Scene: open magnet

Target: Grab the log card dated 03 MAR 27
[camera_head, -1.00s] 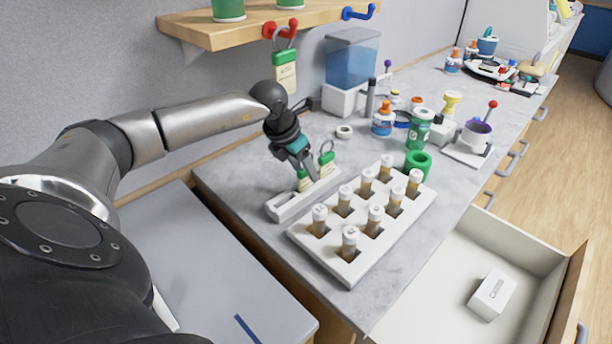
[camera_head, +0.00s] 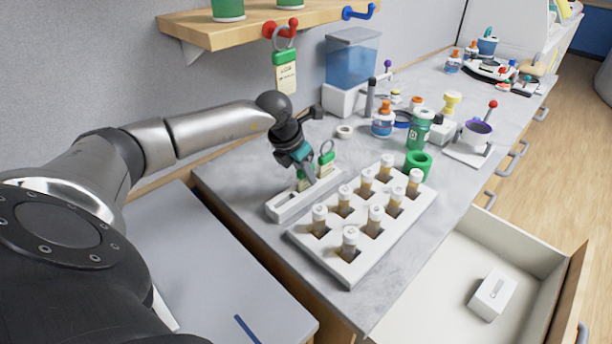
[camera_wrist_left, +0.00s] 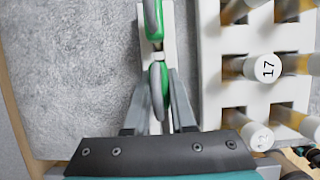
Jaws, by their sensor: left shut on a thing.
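A white slotted holder (camera_head: 285,207) on the counter carries log cards with green tops. One green-topped card (camera_head: 326,158) with a ring stands toward its far end; it also shows at the top of the left wrist view (camera_wrist_left: 153,20). My left gripper (camera_head: 309,173) points down into the holder, shut on the nearer green-topped card (camera_wrist_left: 158,80), which it partly hides in the head view. Another log card (camera_head: 286,75) hangs by a ring from a red hook under the shelf. No card's date is readable. My right gripper is not in view.
A white rack (camera_head: 342,265) of capped, numbered vials stands right beside the holder. A green ring-shaped thing (camera_head: 418,165), bottles and a blue-tank dispenser (camera_head: 351,65) stand behind. An open drawer (camera_head: 450,290) with a white box juts out at the right.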

